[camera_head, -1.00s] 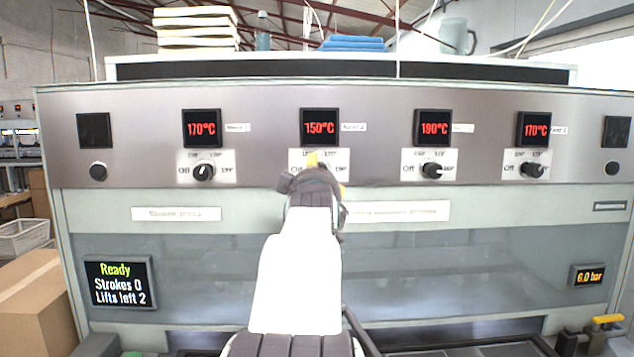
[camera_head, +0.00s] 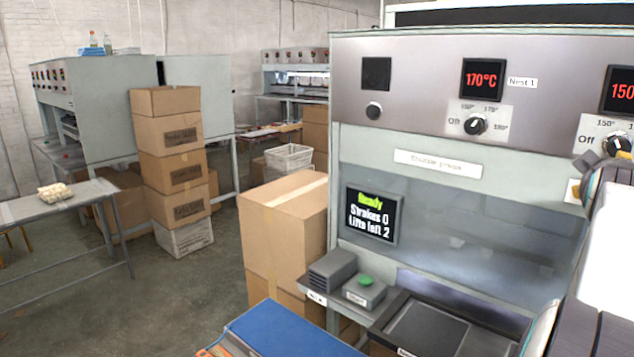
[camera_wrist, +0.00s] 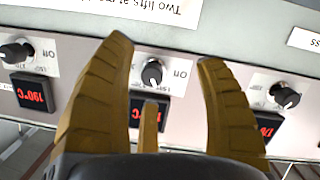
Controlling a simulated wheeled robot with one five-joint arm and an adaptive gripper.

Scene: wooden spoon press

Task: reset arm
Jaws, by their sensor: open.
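The distance between the fingertips and the panel is unclear. In the head view, my arm is at the right edge, cut off by the frame, near the second knob (camera_head: 617,143) below a display (camera_head: 622,90) reading "150". The Nest 1 display (camera_head: 482,80) reads 170°C, and its knob (camera_head: 475,124) is below it. The wrist view is upside down and also shows a 190°C display (camera_wrist: 33,93).
The press status screen (camera_head: 371,215) reads Ready, Strokes 0, Lifts left 2. A green button box (camera_head: 365,290) stands by the press. A blue surface (camera_head: 285,335) is in front. Stacked cartons (camera_head: 172,150), a large carton (camera_head: 285,225) and a side table (camera_head: 50,207) stand left; floor between is open.

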